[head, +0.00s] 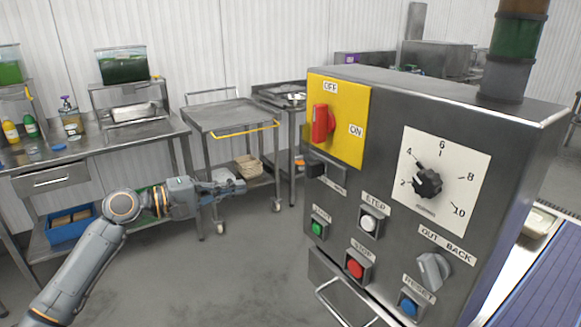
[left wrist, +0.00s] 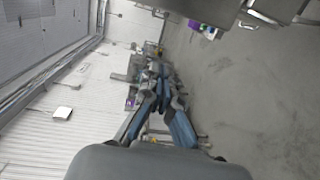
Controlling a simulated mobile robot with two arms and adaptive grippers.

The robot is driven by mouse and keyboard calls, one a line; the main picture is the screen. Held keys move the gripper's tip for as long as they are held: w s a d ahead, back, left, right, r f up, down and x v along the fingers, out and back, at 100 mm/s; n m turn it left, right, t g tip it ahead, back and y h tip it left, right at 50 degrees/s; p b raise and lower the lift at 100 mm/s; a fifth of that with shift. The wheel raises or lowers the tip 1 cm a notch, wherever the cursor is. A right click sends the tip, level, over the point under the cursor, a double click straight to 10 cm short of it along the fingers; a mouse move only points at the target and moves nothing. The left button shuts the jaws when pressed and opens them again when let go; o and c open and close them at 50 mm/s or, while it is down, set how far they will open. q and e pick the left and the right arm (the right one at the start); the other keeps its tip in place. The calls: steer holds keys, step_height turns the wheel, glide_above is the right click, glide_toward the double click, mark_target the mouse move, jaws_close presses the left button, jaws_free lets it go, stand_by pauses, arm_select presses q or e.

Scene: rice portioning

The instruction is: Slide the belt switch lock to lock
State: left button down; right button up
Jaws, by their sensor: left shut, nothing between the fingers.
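The control box (head: 400,200) stands at the right of the head view. On it is a yellow plate (head: 350,95) marked OFF and ON, with a red switch handle (head: 322,124) upright at its left side. Just below the plate's lower left corner is a small dark block (head: 315,169) with a label beside it that is too small to read; I cannot tell for sure that it is the lock. My left gripper (head: 240,187) is shut and empty, to the left of the box and apart from it. My right gripper is not in view.
The box also carries a black dial (head: 428,183), a green button (head: 317,229), a white button (head: 369,223), a red button (head: 355,268), a blue button (head: 408,306) and a grey knob (head: 433,270). A cart (head: 225,117) stands behind my gripper. Open floor lies left of the box.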

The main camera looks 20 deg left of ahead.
arm_select(q)
steer(key=s+d+r+m+g+h, duration=0.1)
steer(key=s+d+r+h, duration=0.1)
steer(key=r, duration=0.5)
steer(key=shift+s+d+r+m+g, duration=0.15)
steer(key=shift+s+d+m+g, duration=0.2)
steer(key=shift+s, duration=0.5)
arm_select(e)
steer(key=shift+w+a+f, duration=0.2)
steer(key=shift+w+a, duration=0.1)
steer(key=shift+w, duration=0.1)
arm_select(q)
steer(key=shift+w+d, duration=0.1)
steer(key=shift+d, duration=0.05)
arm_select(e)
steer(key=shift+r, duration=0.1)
arm_select(q)
steer(key=p, duration=0.5)
glide_toward(309, 150)
steer(key=w+d+f, duration=0.2)
steer(key=w, duration=0.1)
steer(key=d, duration=0.1)
steer(key=s+d+p, duration=0.1)
steer(key=d+p, duration=0.1)
steer(key=d, duration=0.1)
steer(key=shift+s+f, duration=0.25)
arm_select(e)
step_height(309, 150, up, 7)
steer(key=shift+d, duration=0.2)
